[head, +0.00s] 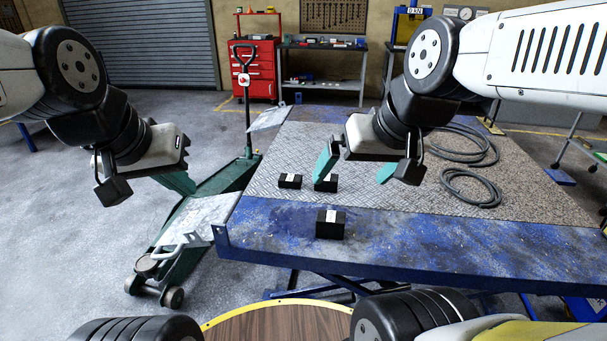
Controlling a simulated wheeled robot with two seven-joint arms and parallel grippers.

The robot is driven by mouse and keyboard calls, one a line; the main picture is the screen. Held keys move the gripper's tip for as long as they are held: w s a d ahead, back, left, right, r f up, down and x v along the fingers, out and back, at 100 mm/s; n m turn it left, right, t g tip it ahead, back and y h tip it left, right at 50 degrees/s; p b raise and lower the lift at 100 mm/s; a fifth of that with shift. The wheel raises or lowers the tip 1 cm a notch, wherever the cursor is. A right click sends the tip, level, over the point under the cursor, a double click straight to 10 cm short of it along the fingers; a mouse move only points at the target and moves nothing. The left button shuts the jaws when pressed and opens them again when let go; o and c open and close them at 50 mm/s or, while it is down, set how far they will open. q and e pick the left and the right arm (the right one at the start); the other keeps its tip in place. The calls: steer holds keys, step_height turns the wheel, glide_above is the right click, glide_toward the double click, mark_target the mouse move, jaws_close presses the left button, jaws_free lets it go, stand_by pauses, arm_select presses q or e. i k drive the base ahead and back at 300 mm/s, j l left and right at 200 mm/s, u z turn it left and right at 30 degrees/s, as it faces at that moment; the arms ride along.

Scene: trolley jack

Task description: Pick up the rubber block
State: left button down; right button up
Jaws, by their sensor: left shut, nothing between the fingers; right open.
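Three black rubber blocks with small white labels rest on the blue lift table (270,240). The front block (331,230) is near the table's front edge. The back left block (290,182) and back right block (327,187) sit side by side on the metal plate. My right gripper (356,168) is open and empty, its green fingers spread just above and right of the back blocks. One finger partly covers the back right block. My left gripper (178,183) is shut and empty over the jack, left of the table.
A green trolley jack (176,272) with an upright handle stands left of the table. Coiled black hoses (470,187) lie on the table's right side. A red tool cabinet (254,75) and a workbench (322,82) stand behind. The table front around the front block is clear.

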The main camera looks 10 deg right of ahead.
mark_target(329, 184)
steer(key=i+l+u, duration=0.15)
steer(key=i, duration=0.25)
steer(key=i+l+u, duration=0.15)
steer(key=i, duration=0.3)
